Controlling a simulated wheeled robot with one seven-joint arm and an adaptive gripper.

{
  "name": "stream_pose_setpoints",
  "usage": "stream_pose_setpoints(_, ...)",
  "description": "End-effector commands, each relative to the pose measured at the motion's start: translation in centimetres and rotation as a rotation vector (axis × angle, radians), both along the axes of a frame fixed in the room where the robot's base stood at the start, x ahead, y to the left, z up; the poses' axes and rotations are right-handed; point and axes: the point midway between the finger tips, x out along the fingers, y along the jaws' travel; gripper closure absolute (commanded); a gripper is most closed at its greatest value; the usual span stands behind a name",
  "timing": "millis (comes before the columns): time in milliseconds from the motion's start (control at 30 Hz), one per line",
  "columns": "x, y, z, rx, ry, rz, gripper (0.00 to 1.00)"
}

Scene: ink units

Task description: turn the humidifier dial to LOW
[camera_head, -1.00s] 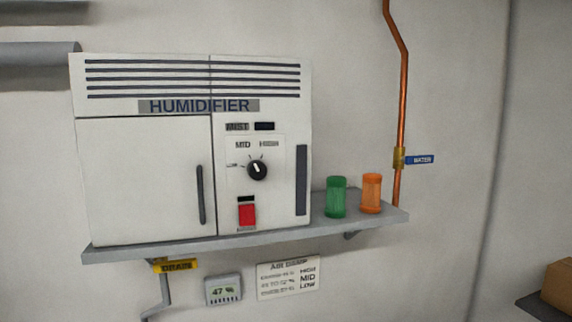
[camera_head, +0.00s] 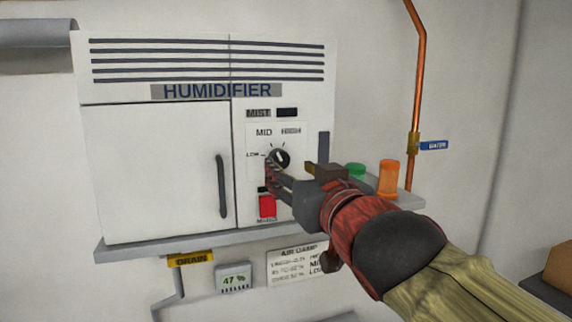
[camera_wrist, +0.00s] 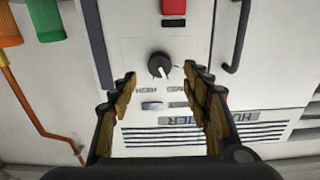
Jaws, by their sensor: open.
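The humidifier (camera_head: 155,165) is a white cabinet on a grey shelf. Its black dial (camera_head: 279,157) has a white pointer that points up and slightly left, towards MID. LOW (camera_head: 252,155) is printed left of the dial, MID (camera_head: 264,132) above left, HIGH (camera_head: 291,130) above right. My gripper (camera_head: 281,178) is open in front of the panel, partly covering the area below the dial. In the wrist view, which is upside down, the dial (camera_wrist: 159,65) shows between the two fingertips (camera_wrist: 160,75), with gaps on both sides. I see no contact.
A red switch (camera_head: 267,205) sits below the dial, a door handle (camera_head: 222,187) to its left. Green (camera_head: 356,171) and orange (camera_head: 389,178) containers stand on the shelf (camera_head: 150,248) by my wrist. A meter (camera_head: 234,279) reads 47 %. A partly hidden AIR DAMP sign (camera_head: 292,266) hangs below.

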Motion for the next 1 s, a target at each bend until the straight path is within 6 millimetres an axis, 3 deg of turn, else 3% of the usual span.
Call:
stream_pose_setpoints(200, 3.4, 0.9, -0.1, -0.002, 0.002, -0.001, 0.52)
stream_pose_setpoints(400, 5.0, 1.4, 0.0, -0.001, 0.001, -0.001, 0.52)
stream_pose_setpoints(733, 5.3, 1.5, 0.0, 0.0, 0.001, -0.001, 0.52)
stream_pose_setpoints(1000, 5.3, 1.5, 0.0, -0.001, 0.001, -0.001, 0.68)
